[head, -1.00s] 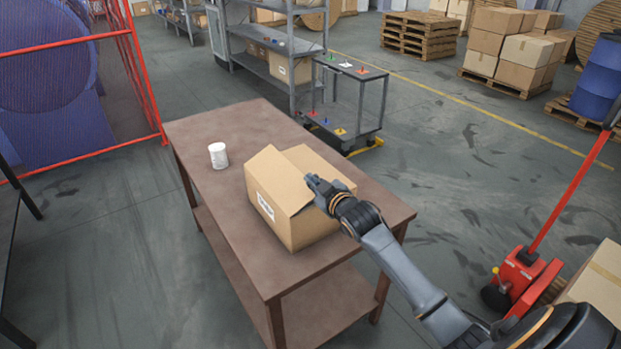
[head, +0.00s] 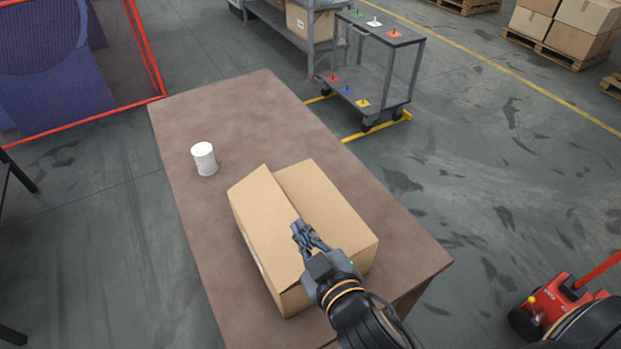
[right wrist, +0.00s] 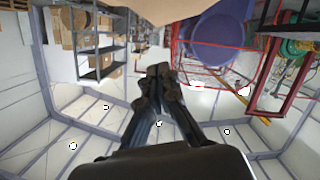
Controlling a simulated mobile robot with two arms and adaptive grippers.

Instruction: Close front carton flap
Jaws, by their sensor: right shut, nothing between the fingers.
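My right gripper (head: 302,235) is shut and empty. It is over the carton top, by the free edge of the leaning flap; I cannot tell whether it touches. In the right wrist view the shut fingers (right wrist: 158,85) point toward a tan carton surface (right wrist: 185,12) at the top edge. The near part of the carton is hidden behind my right arm. My left gripper is out of view.
A white cup (head: 204,158) stands on the brown table (head: 230,110), left of the carton. A grey cart (head: 372,70) with coloured pieces is behind the table. A red pallet jack (head: 560,305) is at the lower right. The table's far end is clear.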

